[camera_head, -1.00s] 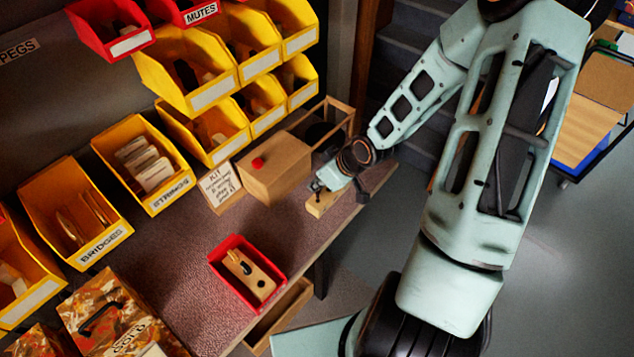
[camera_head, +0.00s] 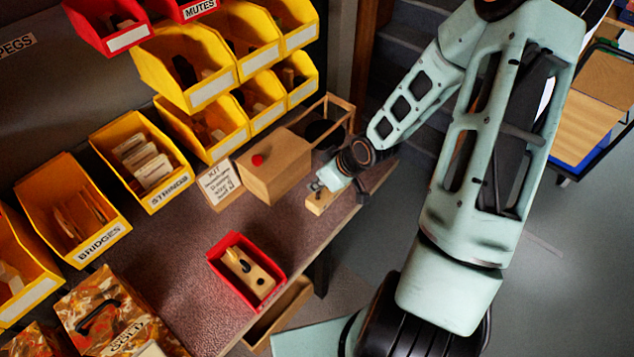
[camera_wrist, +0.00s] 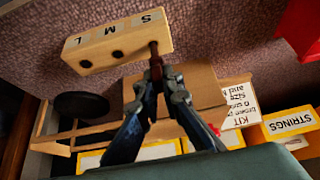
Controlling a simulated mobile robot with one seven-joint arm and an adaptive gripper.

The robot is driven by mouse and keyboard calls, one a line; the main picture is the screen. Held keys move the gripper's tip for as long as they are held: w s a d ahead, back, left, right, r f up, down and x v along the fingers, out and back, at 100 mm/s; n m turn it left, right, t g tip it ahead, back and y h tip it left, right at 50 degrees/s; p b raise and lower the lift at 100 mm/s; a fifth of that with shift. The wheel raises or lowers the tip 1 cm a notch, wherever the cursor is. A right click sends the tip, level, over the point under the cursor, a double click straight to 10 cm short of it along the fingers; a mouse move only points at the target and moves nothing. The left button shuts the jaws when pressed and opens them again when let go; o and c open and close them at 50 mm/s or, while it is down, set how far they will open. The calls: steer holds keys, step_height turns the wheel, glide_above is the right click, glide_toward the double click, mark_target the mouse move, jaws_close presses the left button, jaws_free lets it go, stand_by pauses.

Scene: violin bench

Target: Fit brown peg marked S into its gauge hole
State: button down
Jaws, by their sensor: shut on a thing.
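The pale wooden gauge block (camera_wrist: 120,42) lies on the bench, with the letters S, M and L along one face. In the wrist view dark holes show by L and M. In the head view the block (camera_head: 319,203) is at the bench's right part. My gripper (camera_wrist: 158,74) is shut on the brown peg (camera_wrist: 154,52), whose end meets the block at the S end. The S hole is hidden by the peg; I cannot tell how deep the peg sits. In the head view my gripper (camera_head: 322,187) is right over the block and hides the peg.
A red tray (camera_head: 232,274) holds a wooden piece at the front. Yellow bins (camera_head: 150,165) line the back. The bench's right edge is near.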

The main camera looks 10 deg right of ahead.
steer(key=shift+f+b, duration=1.2)
steer(key=shift+f, duration=0.35)
steer(key=c, duration=2)
jaws_free()
steer(key=shift+r, duration=0.1)
steer(key=shift+v, duration=5.95)
